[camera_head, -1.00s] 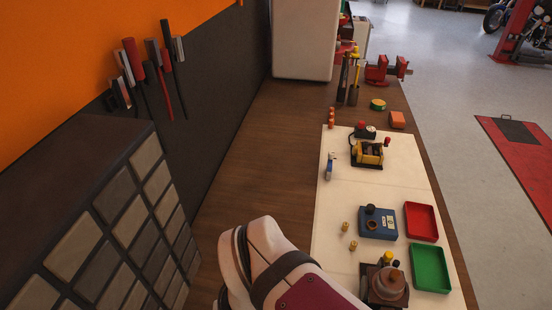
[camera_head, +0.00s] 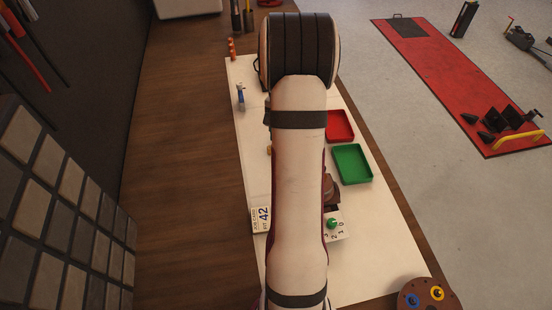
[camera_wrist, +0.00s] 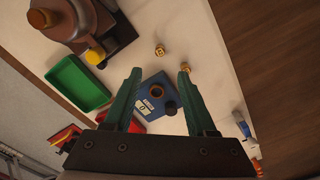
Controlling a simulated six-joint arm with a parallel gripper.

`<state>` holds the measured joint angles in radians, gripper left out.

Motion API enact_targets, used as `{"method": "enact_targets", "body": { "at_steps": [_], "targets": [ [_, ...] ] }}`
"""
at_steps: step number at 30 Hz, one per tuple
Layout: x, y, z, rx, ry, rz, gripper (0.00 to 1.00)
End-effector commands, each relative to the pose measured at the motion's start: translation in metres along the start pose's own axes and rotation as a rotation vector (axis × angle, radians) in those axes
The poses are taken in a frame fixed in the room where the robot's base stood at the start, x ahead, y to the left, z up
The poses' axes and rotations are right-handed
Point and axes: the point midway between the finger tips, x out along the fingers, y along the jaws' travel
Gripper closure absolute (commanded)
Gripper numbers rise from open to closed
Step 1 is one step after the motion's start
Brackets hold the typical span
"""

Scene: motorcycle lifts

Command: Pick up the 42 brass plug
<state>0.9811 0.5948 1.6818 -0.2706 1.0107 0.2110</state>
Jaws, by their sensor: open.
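Two small brass plugs lie on the pale mat in the wrist view. One brass plug (camera_wrist: 160,50) is ahead of the gap between my fingertips. The other brass plug (camera_wrist: 185,67) is right at the tip of the right finger in the picture. Their markings are too small to read, so I cannot tell which is the 42. My gripper (camera_wrist: 160,73) is open and empty, with green fingers. In the head view my arm hides the gripper and most of this area. A job card (camera_head: 261,219) reading 42 lies on the mat's left side.
A blue block (camera_wrist: 153,90) with a dark knob shows between my fingers. A green tray (camera_wrist: 78,84) and a brown-domed device (camera_wrist: 62,18) stand to the left. A red tray (camera_head: 340,126) is near the bench's right edge. Bare wooden bench (camera_head: 180,170) lies left of the mat.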

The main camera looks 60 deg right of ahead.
Motion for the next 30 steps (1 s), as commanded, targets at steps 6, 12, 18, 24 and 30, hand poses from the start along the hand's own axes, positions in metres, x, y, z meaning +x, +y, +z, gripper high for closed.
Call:
{"method": "enact_targets", "body": {
  "at_steps": [6,12,18,24,30],
  "targets": [
    [0.040,0.000,0.001,0.000,-0.002,0.000,0.43],
    [0.077,0.001,0.007,0.000,-0.003,0.001,0.43],
    [0.094,0.001,0.005,-0.001,0.001,0.000,0.43],
    [0.094,0.001,0.005,-0.001,0.001,0.000,0.54],
    [0.093,0.001,0.005,-0.001,0.001,0.000,0.90]
  ]
}}
